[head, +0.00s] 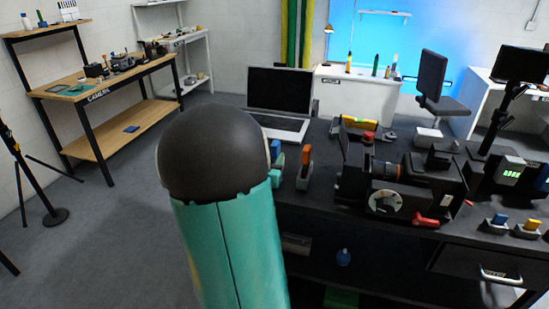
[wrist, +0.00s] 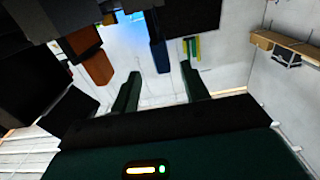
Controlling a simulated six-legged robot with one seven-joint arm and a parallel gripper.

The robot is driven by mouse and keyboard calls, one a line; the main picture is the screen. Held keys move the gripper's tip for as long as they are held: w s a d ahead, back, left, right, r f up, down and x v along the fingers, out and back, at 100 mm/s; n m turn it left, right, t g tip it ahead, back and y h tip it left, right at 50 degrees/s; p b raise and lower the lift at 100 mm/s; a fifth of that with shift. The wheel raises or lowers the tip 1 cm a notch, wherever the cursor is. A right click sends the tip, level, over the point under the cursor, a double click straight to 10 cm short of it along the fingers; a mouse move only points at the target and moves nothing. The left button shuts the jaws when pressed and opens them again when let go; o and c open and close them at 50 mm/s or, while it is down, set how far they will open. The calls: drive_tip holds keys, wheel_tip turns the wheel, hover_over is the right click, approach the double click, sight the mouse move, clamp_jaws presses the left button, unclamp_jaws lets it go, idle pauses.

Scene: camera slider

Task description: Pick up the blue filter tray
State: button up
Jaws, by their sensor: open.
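A dark blue upright piece (wrist: 158,55), which looks like the blue filter tray, shows in the wrist view with its end between my fingertips. I cannot tell how far beyond them it is; neither finger visibly touches it. My gripper (wrist: 161,68) is open, with its two dark green fingers apart. My gripper is largely hidden behind my arm there.
An orange upright piece (head: 305,161) stands close to the right of the blue one; it also shows in the wrist view (wrist: 97,63). A laptop (head: 280,98) lies behind on the black bench. Camera gear (head: 400,175) fills the bench to the right.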

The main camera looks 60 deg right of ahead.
sight(273, 150)
drive_tip(key=d, duration=0.3)
drive_tip(key=w+d, duration=0.1)
drive_tip(key=d, duration=0.2)
drive_tip(key=shift+w+d, duration=0.1)
drive_tip(key=shift+d, duration=0.1)
clamp_jaws()
